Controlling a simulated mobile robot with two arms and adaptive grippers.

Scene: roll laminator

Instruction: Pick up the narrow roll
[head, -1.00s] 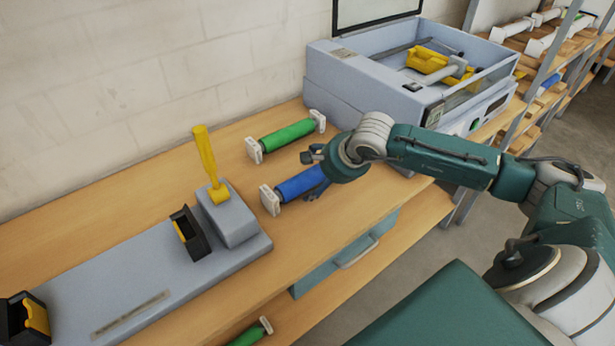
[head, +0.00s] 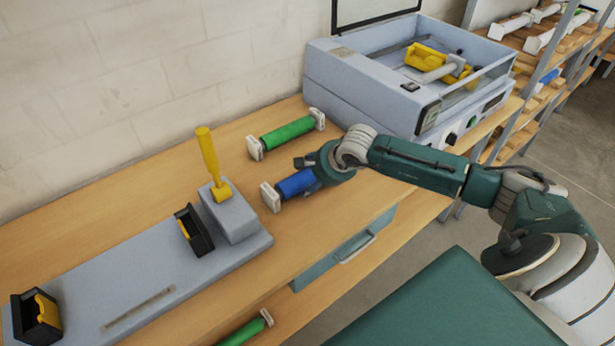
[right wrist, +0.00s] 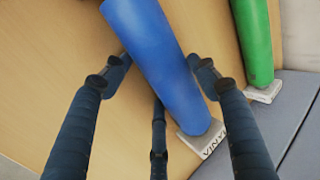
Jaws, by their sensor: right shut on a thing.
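A blue roll (head: 294,184) with white end caps lies on the wooden bench; its far end is hidden by my right gripper. My right gripper (head: 306,178) is shut on the blue roll, with its fingers on both sides of it. I cannot tell from width which roll is the narrow one. My left gripper is not in view.
A grey laminator (head: 365,95) holding yellow parts stands at the back right. A long grey base (head: 140,285) with black holders and a yellow lever (head: 207,160) lies at the left. Another green roll (head: 245,331) is on the lower shelf. A shelving rack stands at the far right.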

